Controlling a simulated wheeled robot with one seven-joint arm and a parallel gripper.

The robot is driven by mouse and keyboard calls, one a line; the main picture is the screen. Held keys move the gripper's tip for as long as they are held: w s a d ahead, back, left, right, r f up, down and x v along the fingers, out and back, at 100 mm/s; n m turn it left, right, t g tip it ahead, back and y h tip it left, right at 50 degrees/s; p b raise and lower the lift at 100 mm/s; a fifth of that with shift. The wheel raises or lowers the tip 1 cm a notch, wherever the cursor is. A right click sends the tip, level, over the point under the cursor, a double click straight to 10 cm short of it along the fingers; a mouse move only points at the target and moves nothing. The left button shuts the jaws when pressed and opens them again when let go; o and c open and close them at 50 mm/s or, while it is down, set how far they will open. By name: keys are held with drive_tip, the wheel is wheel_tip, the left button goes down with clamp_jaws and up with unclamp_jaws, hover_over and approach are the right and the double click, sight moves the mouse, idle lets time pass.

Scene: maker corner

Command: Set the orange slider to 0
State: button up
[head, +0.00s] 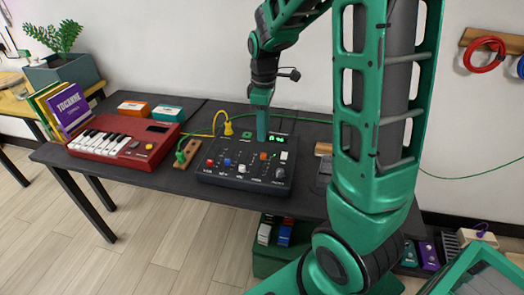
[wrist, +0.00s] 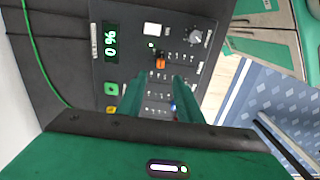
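The black control panel (head: 245,178) lies on the dark table and has several coloured slider caps. The orange slider (head: 264,156) is right of the panel's middle in the head view. In the wrist view the orange slider (wrist: 160,62) sits just beyond the fingertips, roughly in line with the gap between them. My gripper (head: 262,135) points down over the panel's back part. In the wrist view my gripper (wrist: 158,85) has its two green fingers apart, with bare panel between them. I see no contact with the slider. The green display (wrist: 111,40) is lit, but its digits are unclear.
A white slider (head: 242,168) and a blue slider (head: 228,159) are to the left of the orange one. A grey knob (head: 280,173) is at front right. A red keyboard (head: 118,140) and a yellow cable plug (head: 228,128) stand left and behind.

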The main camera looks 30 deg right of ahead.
sight(263, 154)
wheel_tip(263, 154, down, 10)
drive_tip(key=shift+r, duration=0.25)
drive_tip(key=shift+c, duration=0.6)
